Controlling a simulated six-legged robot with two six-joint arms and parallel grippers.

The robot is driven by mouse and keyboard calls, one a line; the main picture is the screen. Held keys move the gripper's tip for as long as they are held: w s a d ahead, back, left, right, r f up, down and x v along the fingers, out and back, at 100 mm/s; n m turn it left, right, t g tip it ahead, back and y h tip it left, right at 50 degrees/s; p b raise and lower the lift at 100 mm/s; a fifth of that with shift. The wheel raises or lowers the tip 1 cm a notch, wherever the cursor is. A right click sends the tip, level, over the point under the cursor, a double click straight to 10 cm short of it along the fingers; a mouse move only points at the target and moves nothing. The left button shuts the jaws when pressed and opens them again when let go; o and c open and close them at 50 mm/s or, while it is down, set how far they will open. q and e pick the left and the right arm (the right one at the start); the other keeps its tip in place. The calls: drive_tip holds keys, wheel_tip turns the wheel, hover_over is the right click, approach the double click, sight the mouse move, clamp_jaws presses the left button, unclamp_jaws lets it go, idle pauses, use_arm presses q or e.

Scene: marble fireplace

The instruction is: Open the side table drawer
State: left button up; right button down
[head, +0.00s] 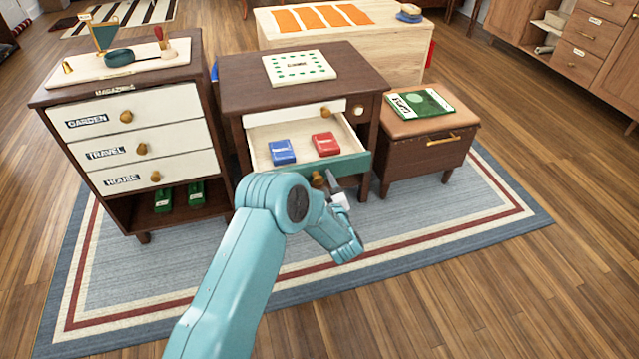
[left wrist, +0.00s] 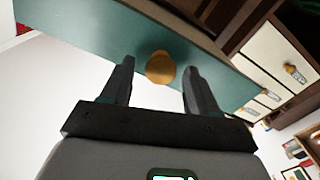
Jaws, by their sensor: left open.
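The side table (head: 235,88) is dark brown and stands in the middle of the head view. Its lower drawer, with a teal front (head: 348,165), is pulled out. A blue box (head: 282,151) and a red box (head: 326,143) lie inside it. The drawer's round wooden knob (head: 317,180) shows beside my left gripper (head: 333,184). In the left wrist view the knob (left wrist: 160,67) sits between the two open fingers of the gripper (left wrist: 158,85), with gaps on both sides. My right gripper is not in view.
A cabinet with labelled white drawers (head: 130,150) stands close on the left. A brown leather-topped stool (head: 430,135) stands close on the right. A blue-grey rug (head: 420,225) lies below. The floor in front is clear.

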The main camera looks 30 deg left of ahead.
use_arm(q)
drive_tip(key=p+v, duration=0.4)
drive_tip(key=v, duration=1.2)
drive_tip(key=shift+s, duration=0.15)
drive_tip(key=shift+d, duration=0.1)
